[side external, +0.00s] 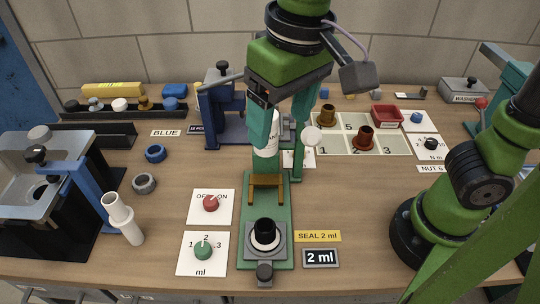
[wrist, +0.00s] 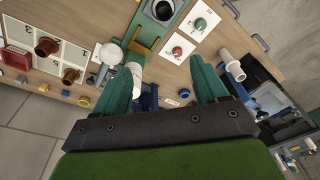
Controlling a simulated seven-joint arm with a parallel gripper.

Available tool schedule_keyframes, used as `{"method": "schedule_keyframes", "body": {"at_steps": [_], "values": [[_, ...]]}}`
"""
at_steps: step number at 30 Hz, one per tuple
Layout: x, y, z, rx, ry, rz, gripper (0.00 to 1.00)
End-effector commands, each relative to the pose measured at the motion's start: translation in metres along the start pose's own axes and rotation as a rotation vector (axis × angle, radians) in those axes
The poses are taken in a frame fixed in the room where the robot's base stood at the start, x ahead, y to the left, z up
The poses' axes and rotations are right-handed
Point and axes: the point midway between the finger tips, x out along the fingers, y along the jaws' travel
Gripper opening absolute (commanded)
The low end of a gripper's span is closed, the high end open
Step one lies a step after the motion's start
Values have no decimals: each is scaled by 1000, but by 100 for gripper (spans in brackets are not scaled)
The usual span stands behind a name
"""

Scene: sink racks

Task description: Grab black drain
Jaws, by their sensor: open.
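A black, hollow cylindrical piece with a pale ring at its base, which looks like the black drain (side external: 265,232), stands upright in a grey square fixture (side external: 281,240) at the front end of a green base. It also shows at the top of the wrist view (wrist: 162,10). My gripper (side external: 280,147) has its teal fingers spread and hangs above and behind the drain, apart from it. In the wrist view my gripper (wrist: 155,50) is open, with the drain beyond the fingertips. I see nothing held.
A brown stand (side external: 266,183) stands on the green base behind the fixture. A white bottle (side external: 271,143) is near my fingers. A red knob (side external: 210,203) and green knob (side external: 203,250) are left of the base. Brown fittings (side external: 365,138) stand on a numbered tray (side external: 392,147). A white pipe (side external: 124,218) is left.

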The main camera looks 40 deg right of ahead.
Motion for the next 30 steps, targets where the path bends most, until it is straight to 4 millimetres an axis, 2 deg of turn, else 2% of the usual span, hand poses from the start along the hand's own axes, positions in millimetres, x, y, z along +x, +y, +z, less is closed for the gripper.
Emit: {"method": "schedule_keyframes", "body": {"at_steps": [2, 12, 23, 30], "values": [[2, -17, 7, -25, -16, 24, 72], [70, -12, 16, -20, -17, 28, 72], [122, -11, 19, -19, -17, 29, 72], [175, -10, 21, -18, -19, 30, 72]]}}
